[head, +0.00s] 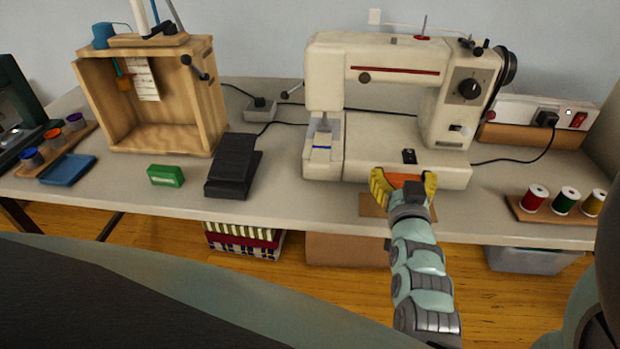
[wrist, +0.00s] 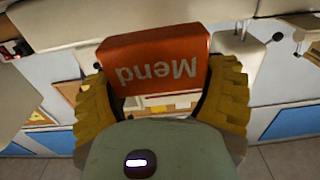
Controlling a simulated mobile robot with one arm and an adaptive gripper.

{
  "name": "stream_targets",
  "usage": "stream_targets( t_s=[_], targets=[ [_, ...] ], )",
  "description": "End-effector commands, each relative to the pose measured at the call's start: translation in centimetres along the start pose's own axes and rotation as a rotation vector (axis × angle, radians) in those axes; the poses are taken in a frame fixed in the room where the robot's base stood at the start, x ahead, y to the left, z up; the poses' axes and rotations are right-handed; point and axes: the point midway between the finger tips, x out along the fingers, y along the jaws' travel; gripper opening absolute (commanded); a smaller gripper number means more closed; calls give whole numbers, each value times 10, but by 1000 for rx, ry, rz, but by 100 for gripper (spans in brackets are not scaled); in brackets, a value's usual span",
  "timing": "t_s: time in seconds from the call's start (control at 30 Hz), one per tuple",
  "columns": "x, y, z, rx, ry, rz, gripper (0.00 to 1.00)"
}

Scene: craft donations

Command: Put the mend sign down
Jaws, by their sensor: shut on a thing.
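The mend sign (wrist: 155,50) is an orange-red block with "Mend" in pale letters, upside down in the wrist view. My gripper (wrist: 163,100) is shut on it, with one yellow finger on each side. In the head view, my gripper (head: 404,183) is at the front edge of the table, in front of the sewing machine (head: 385,110). A strip of the orange sign (head: 402,179) shows between its fingers; the rest is hidden. I cannot tell whether the sign touches the table.
A black foot pedal (head: 234,165) and a green box (head: 165,176) lie left of the machine. A wooden case (head: 205,110) stands farther left. A spool rack (head: 520,212) is at the right. Bare tabletop (head: 280,190) shows between pedal and machine.

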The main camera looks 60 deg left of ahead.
Motion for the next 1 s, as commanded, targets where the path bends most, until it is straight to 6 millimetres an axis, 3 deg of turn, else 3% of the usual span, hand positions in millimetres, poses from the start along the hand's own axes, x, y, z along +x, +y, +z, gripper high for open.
stream_targets(
  t_s=[0.17, 0.5, 0.93, 0.97, 1.0],
  targets=[
    [4, 8, 1, -2, -1, 5, 41],
    [5, 6, 34, -1, -2, -1, 41],
    [4, 6, 41, -1, 0, -1, 41],
    [4, 6, 40, -1, 0, -1, 81],
    [4, 6, 39, -1, 0, -1, 85]
  ],
)
